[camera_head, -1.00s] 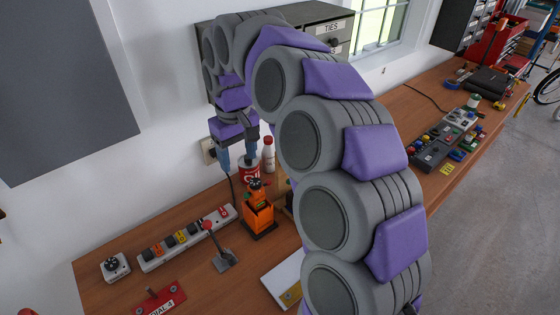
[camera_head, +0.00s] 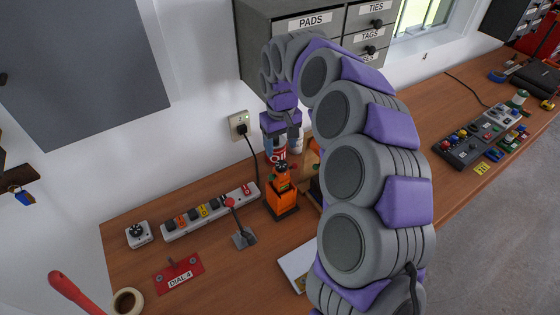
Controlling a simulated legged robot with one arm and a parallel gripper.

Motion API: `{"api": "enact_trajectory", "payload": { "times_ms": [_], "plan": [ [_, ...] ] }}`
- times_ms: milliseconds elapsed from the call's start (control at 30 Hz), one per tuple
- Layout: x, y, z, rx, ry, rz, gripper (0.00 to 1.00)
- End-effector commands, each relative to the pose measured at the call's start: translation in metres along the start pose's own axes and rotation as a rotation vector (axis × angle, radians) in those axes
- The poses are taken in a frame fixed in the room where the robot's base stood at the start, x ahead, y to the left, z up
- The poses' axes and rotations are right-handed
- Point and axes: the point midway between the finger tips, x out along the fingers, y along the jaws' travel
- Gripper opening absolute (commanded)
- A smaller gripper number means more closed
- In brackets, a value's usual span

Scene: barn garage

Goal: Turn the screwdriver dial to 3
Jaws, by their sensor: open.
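The orange electric screwdriver (camera_head: 283,198) stands upright on its black base on the bench, right of the power strip. Its dark dial (camera_head: 281,170) is on top; its setting is too small to read. My gripper (camera_head: 282,143) is open, pointing down, above and apparently behind the dial in the picture. Its blue-grey fingers are in front of the red and white oil can (camera_head: 277,156) and are partly hard to make out. I cannot tell whether they touch anything. My arm hides the area right of the screwdriver.
A power strip (camera_head: 210,211), a red-knobbed lever (camera_head: 242,237), a white dial box (camera_head: 138,234) and a red "DIAL 4" plate (camera_head: 179,273) are on the bench (camera_head: 215,258). Grey drawers (camera_head: 300,45) hang above my gripper. A control panel (camera_head: 482,137) lies at right.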

Motion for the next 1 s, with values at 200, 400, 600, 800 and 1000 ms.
{"api": "enact_trajectory", "payload": {
  "times_ms": [200,400,600,800,1000],
  "plan": [
    [0.042,-0.001,0.000,-0.001,-0.002,-0.001,0.65],
    [0.066,-0.003,-0.001,-0.001,-0.001,0.002,0.65],
    [0.074,-0.002,-0.001,-0.001,0.000,0.002,0.65],
    [0.074,-0.001,-0.001,0.000,0.001,0.001,0.65],
    [0.074,-0.001,0.000,0.000,0.001,0.001,0.49]
  ]
}}
